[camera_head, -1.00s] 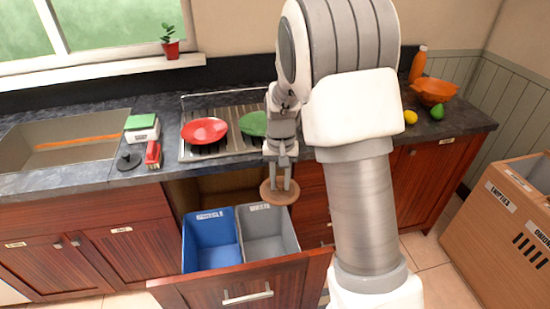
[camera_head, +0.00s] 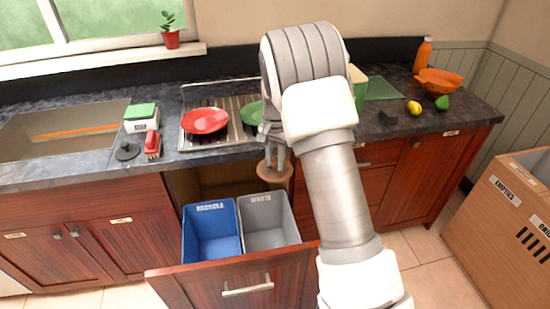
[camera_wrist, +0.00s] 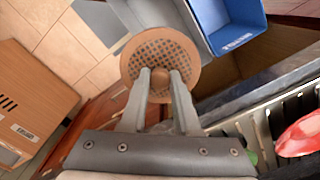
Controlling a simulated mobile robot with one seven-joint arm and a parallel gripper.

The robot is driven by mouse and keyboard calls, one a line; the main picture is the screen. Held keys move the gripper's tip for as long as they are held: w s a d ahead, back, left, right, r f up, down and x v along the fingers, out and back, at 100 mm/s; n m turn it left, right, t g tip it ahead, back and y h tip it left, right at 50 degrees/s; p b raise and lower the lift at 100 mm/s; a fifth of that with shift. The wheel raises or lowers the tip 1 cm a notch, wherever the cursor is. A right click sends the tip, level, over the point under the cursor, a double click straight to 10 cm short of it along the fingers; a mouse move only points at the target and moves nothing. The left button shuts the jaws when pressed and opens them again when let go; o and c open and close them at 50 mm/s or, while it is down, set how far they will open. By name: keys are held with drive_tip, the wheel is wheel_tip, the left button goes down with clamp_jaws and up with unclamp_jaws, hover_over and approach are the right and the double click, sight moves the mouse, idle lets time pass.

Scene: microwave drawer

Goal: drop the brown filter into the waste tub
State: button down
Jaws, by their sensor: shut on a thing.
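The brown filter (camera_wrist: 187,50) is a round, perforated disc with a small knob, and my gripper (camera_wrist: 160,84) is shut on that knob in the wrist view. In the head view the filter (camera_head: 284,176) hangs below my gripper (camera_head: 275,162), above and behind the back right part of the open drawer. The grey waste tub (camera_head: 268,226), labelled WASTE, stands in the drawer to the right of the blue recycle tub (camera_head: 211,236). Both tubs look empty in the head view. In the wrist view the grey tub (camera_wrist: 165,14) lies beyond the filter, partly hidden.
The wooden drawer front (camera_head: 235,272) is pulled out below the counter. A drying rack (camera_head: 225,138) with a red plate (camera_head: 205,121) and a green plate (camera_head: 251,113) is on the counter. A cardboard box (camera_head: 510,220) stands at the right.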

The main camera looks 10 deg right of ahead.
sight(275, 162)
wheel_tip(275, 162, down, 2)
drive_tip(key=shift+f+b, duration=0.1)
drive_tip(key=shift+b, duration=0.35)
drive_tip(key=c, duration=0.6)
unclamp_jaws()
drive_tip(key=shift+o, duration=0.2)
drive_tip(key=shift+r, duration=0.2)
wheel_tip(275, 162, up, 17)
drive_tip(key=shift+p, duration=0.4)
drive_tip(key=shift+r, duration=0.1)
